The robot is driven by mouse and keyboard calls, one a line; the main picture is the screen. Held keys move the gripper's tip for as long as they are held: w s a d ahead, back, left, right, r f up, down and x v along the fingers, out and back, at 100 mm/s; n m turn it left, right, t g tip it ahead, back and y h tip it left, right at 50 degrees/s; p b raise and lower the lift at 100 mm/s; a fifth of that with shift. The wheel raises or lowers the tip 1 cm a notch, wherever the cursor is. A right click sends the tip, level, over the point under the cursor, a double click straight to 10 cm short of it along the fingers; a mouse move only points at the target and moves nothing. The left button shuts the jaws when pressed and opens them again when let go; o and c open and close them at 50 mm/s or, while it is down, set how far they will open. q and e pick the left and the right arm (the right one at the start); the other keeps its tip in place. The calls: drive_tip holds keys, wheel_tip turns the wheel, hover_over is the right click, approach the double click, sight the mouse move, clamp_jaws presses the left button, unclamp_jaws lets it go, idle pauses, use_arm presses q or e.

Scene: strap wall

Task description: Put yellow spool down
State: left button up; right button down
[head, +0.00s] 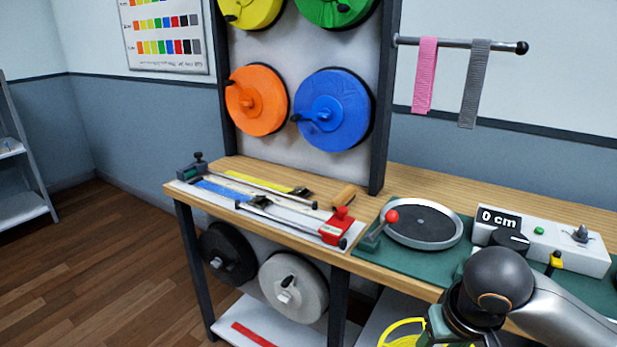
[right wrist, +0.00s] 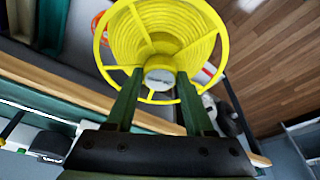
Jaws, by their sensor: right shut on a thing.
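The yellow spool (right wrist: 165,35) is an open-spoked reel that fills the top middle of the right wrist view. My right gripper (right wrist: 158,85) is shut on it, with the two green fingers at its near side around the pale hub. In the head view a part of the spool (head: 402,333) shows at the bottom edge, beside my right gripper (head: 437,330) and in front of the workbench. The rest of it is cut off by the frame. I cannot tell whether the spool touches anything below. My left gripper is not in view.
The wooden workbench (head: 390,178) carries a round turntable (head: 423,224), a control box reading 0 cm (head: 545,245) and a strap jig (head: 260,200). Colored reels, including an orange one (head: 257,100), hang above. A white lower shelf (head: 255,325) sits beneath black and grey reels.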

use_arm(q)
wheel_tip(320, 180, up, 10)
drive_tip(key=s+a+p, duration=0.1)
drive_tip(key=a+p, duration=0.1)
drive_tip(key=p, duration=1)
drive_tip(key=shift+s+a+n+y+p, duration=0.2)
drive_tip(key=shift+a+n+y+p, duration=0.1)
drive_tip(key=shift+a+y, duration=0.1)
use_arm(e)
drive_tip(key=v, duration=1.2)
drive_tip(key=shift+d, duration=0.1)
